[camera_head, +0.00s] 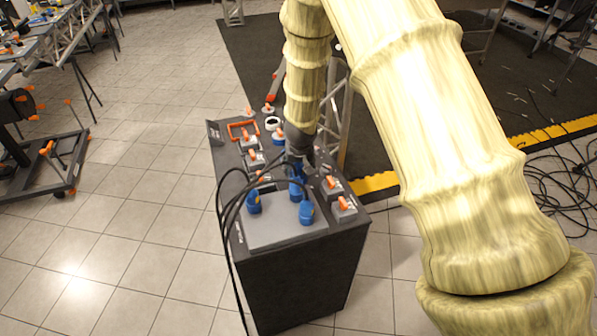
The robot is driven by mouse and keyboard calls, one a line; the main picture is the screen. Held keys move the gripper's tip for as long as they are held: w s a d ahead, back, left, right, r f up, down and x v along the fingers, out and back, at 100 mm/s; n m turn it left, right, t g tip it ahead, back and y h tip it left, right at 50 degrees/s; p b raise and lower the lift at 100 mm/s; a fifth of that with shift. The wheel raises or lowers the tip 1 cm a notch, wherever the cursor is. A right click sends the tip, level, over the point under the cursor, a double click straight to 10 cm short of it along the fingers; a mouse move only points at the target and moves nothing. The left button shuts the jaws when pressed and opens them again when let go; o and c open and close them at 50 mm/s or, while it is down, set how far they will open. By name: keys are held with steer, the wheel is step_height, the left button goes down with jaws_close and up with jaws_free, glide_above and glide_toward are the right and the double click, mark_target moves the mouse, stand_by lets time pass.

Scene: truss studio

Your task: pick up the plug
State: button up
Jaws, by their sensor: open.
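Several blue plugs with black cables stand on the grey top panel of a dark box. One blue plug (254,203) is at the left of the panel, and another (306,213) is at the front right. A third blue plug (296,189) shows directly below my gripper (297,168). My gripper points down over the box and is open. Its fingers are small and dark here, and I cannot tell whether the third plug is between them or touching them. Which plug the task means is not clear from this view.
The dark box (290,276) also bears orange-handled switches (344,204), an orange frame handle (242,130) and a white ring (272,123). Black cables (222,210) hang over its left side. A metal truss stands close behind. Tiled floor (140,210) is open at left.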

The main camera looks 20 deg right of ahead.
steer(key=c, duration=1.2)
steer(key=shift+r, duration=0.1)
